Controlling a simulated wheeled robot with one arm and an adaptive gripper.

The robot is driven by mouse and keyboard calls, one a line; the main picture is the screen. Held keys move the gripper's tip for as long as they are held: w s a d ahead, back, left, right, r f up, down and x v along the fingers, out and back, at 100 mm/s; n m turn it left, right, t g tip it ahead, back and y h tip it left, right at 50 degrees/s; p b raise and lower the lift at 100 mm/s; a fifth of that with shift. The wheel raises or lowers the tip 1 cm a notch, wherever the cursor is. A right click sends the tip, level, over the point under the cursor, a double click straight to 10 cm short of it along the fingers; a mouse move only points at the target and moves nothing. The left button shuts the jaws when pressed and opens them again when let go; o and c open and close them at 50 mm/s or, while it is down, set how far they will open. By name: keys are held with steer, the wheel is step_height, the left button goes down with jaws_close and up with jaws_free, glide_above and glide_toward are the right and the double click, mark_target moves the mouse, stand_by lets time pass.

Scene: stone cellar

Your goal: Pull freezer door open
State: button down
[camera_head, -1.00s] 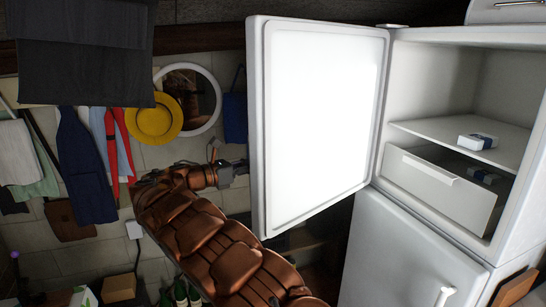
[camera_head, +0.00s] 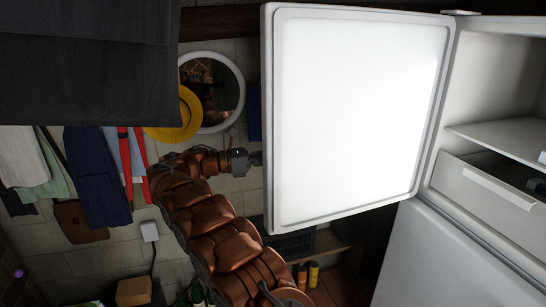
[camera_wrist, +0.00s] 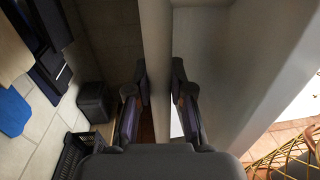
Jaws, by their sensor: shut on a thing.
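The freezer door (camera_head: 362,110) stands wide open on the upper part of the white fridge (camera_head: 505,85), its bright inner panel facing my body camera. My gripper (camera_head: 257,158) is at the door's free left edge, with my arm reaching up from below. In the wrist view, the fingers of my gripper (camera_wrist: 160,92) lie on both sides of the door's edge (camera_wrist: 156,45) and are shut on it. The exact contact at the fingertips is partly hidden. Inside the freezer are a shelf (camera_head: 505,138) and a white drawer (camera_head: 485,187).
The lower fridge door (camera_head: 430,260) is closed. Left on the wall are a round mirror (camera_head: 236,92), a yellow hat (camera_head: 180,125) and hanging clothes (camera_head: 90,175). A dark panel (camera_head: 85,65) fills the upper left. Bottles (camera_head: 313,273) stand low beneath the door.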

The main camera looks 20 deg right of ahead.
steer(key=shift+w, duration=0.35)
steer(key=c, duration=1.2)
jaws_free()
steer(key=shift+a, duration=0.1)
steer(key=shift+o, duration=0.9)
